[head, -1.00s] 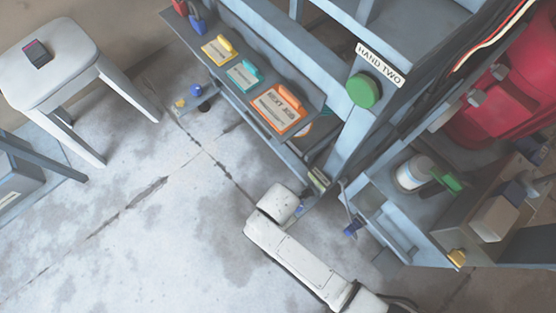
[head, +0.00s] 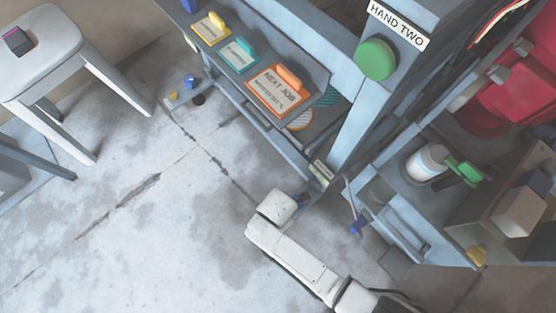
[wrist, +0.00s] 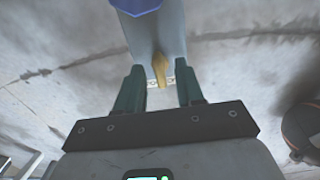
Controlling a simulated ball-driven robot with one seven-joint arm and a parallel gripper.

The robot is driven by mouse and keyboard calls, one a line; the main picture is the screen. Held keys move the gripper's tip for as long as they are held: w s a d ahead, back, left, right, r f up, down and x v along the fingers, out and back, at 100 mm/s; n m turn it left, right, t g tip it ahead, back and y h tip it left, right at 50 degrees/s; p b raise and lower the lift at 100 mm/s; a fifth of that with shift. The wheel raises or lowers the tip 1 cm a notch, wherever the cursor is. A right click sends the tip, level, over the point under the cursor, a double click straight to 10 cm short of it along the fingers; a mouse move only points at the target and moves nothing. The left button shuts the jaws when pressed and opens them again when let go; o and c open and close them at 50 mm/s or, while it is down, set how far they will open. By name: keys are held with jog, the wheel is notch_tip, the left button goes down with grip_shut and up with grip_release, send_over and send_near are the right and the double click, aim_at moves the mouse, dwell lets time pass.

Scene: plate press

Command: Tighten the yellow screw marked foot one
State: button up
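In the wrist view a yellow screw (wrist: 159,66) stands on a grey foot plate (wrist: 155,30), with a blue knob (wrist: 137,5) beyond it. My gripper (wrist: 160,82) is open, its two dark green fingers apart on either side of the screw's line. I cannot tell whether they touch it. In the head view my white wrist (head: 278,207) is low beside the press, and its fingers are hidden. Another foot plate at the far left corner carries a blue knob (head: 190,80) and a small yellow piece (head: 172,95). No foot marking is readable.
The press frame holds a green button (head: 376,59) under a HAND TWO label and a shelf with an orange NEXT JOB card (head: 279,92). A grey stool (head: 45,60) stands at the left. A dark rounded object (wrist: 302,130) is at the wrist view's right. Open floor (head: 120,230) lies left.

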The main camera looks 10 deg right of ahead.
jog(key=shift+c, duration=0.2)
grip_shut()
jog(key=shift+r+m+p, duration=0.15)
jog(key=shift+m+p, duration=0.15)
jog(key=shift+p, duration=0.05)
jog(key=m+p, duration=0.2)
jog(key=shift+m, duration=0.4)
jog(key=m+p, duration=0.2)
jog(key=m, duration=0.3)
jog(key=m+p, duration=0.1)
jog(key=m, duration=0.4)
jog(key=shift+m+p, duration=0.3)
jog(key=shift+m, duration=2)
